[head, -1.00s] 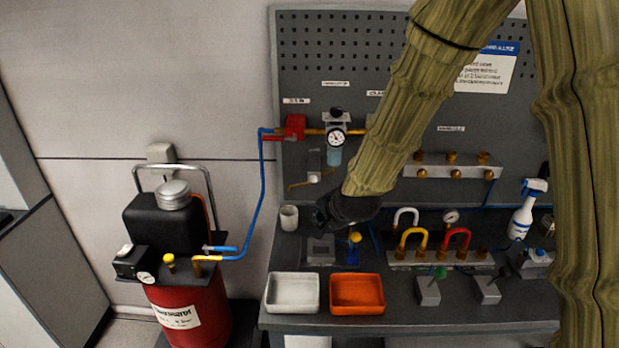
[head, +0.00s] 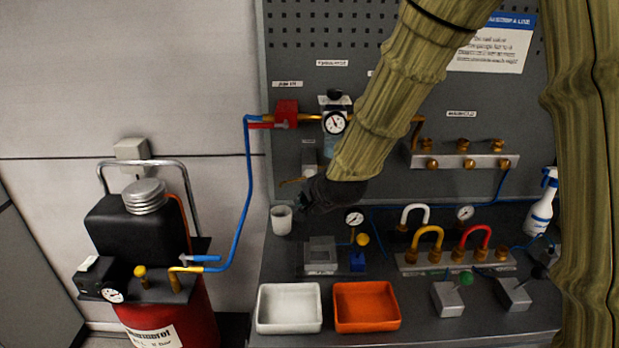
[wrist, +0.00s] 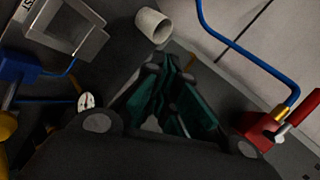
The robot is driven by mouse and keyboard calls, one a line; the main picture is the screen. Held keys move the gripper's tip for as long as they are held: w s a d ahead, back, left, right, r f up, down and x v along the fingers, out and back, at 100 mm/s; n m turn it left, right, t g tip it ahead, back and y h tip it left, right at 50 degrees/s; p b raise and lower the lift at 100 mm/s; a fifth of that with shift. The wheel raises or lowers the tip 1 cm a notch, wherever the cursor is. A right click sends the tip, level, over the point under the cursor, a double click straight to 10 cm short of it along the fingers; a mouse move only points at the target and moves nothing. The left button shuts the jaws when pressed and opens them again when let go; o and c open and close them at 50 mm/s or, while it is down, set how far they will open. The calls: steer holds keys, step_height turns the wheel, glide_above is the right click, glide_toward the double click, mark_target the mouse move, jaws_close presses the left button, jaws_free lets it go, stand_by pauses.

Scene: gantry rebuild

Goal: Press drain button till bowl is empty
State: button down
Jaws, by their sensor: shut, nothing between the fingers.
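The regulator with its round gauge (head: 334,123) is mounted on the dark pegboard. Its bowl (head: 331,150) hangs below the gauge, partly hidden by my arm. I cannot make out the liquid level or a drain button. My gripper (head: 303,204) is below and left of the bowl, just right of and above the white cup (head: 281,220). In the wrist view my gripper's teal fingers (wrist: 172,100) are shut with nothing between them. They look apart from the cup, which also shows there (wrist: 152,25). The bowl is not identifiable in that view.
A red valve (head: 287,112) is left of the regulator, with a blue hose (head: 247,180) running down to the red tank (head: 175,325). White (head: 290,330) and orange trays (head: 366,328) lie at the bench front. A grey block (head: 320,255) and small gauge (head: 354,217) stand near my gripper.

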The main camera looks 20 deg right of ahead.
mark_target(309, 174)
steer(key=w+d, duration=0.2)
steer(key=w, duration=0.6)
steer(key=shift+w+d, duration=0.15)
steer(key=shift+w, duration=0.1)
stand_by(0.4)
steer(key=shift+w+d+p, duration=0.1)
steer(key=shift+w+p, duration=0.15)
steer(key=shift+p, duration=0.05)
stand_by(1.2)
steer(key=shift+w, duration=0.15)
steer(key=shift+w+d, duration=0.15)
steer(key=shift+w, duration=0.35)
stand_by(1.1)
steer(key=shift+s, duration=0.15)
steer(key=shift+s+a, duration=0.25)
steer(key=shift+s, duration=0.5)
